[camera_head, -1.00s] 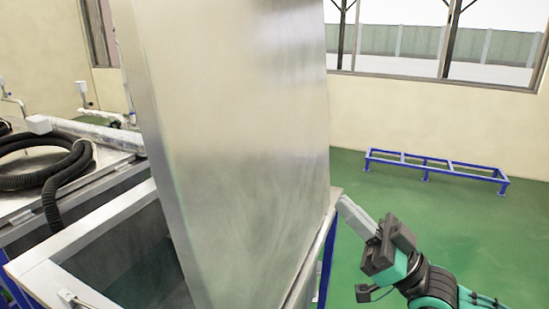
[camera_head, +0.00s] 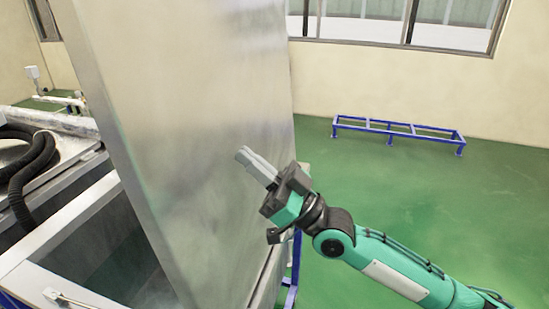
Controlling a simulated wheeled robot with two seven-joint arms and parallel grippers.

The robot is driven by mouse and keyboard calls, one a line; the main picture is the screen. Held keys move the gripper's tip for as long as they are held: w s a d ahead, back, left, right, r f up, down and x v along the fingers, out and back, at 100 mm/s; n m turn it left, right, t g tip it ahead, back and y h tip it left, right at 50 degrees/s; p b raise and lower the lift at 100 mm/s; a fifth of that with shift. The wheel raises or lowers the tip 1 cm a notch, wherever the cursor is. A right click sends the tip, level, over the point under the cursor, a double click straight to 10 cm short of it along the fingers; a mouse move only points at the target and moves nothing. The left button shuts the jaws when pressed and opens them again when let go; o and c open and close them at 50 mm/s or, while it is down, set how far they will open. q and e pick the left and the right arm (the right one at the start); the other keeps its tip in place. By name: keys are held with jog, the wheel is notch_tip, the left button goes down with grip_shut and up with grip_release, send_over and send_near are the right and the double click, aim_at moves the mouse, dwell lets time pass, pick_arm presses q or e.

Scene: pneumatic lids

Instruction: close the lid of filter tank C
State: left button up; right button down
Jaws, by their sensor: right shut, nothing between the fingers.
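A large brushed-metal lid (camera_head: 175,110) stands raised, slightly tilted, over an open metal tank (camera_head: 55,260) in the head view. I cannot read any label, so I cannot tell the tank's letter. My right gripper (camera_head: 244,155) is shut and empty. Its fingertips overlap the right part of the lid in the picture; I cannot tell whether they touch it. The right arm comes in from the lower right. The lid hides part of the tank's opening. My left gripper is not in view.
Another tank with a closed top and a coiled black hose (camera_head: 35,165) stands at the left. A low blue frame (camera_head: 398,131) lies on the green floor (camera_head: 470,220) near the back wall. The floor at the right is clear.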

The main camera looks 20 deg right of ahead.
jog(key=shift+w+a+f, duration=0.1)
jog(key=shift+w+a, duration=0.2)
jog(key=shift+a, duration=0.2)
